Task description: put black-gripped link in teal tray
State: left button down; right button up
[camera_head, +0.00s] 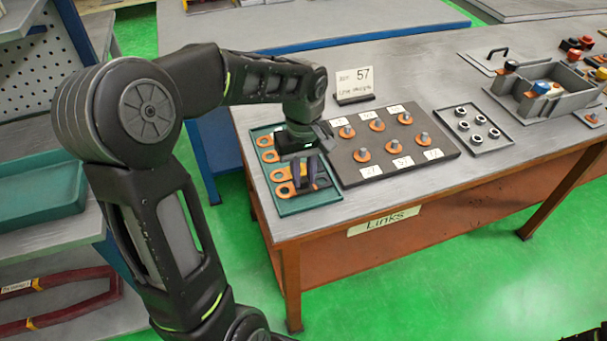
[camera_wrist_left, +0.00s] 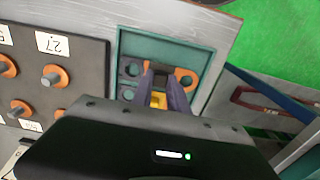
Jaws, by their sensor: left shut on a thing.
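The teal tray (camera_head: 312,204) lies at the left end of the grey table, with several copper links (camera_head: 281,175) in its left part. My left gripper (camera_head: 304,183) points down over the tray's front part, shut on the black-gripped link. The wrist view shows the link's black grip (camera_wrist_left: 161,68) between the fingers (camera_wrist_left: 165,92), with copper showing beside it. The tray's teal floor (camera_wrist_left: 165,48) surrounds the link in that view. The fingers hide part of the link, and I cannot tell whether it touches the tray.
A dark board (camera_head: 391,147) with several copper parts on pegs and number labels stands right of the tray. A sign reading 57 (camera_head: 355,82) stands behind it. Farther right are a tray of nuts (camera_head: 477,129) and a grey fixture (camera_head: 545,95). The table's front edge is close.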

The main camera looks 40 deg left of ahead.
aim_at(304, 180)
pick_arm(q)
jog(key=shift+f, duration=0.2)
jog(key=shift+f, duration=0.2)
jog(key=c, duration=1.3)
grip_release()
jog(key=shift+r, duration=0.15)
notch_tip(304, 180, up, 12)
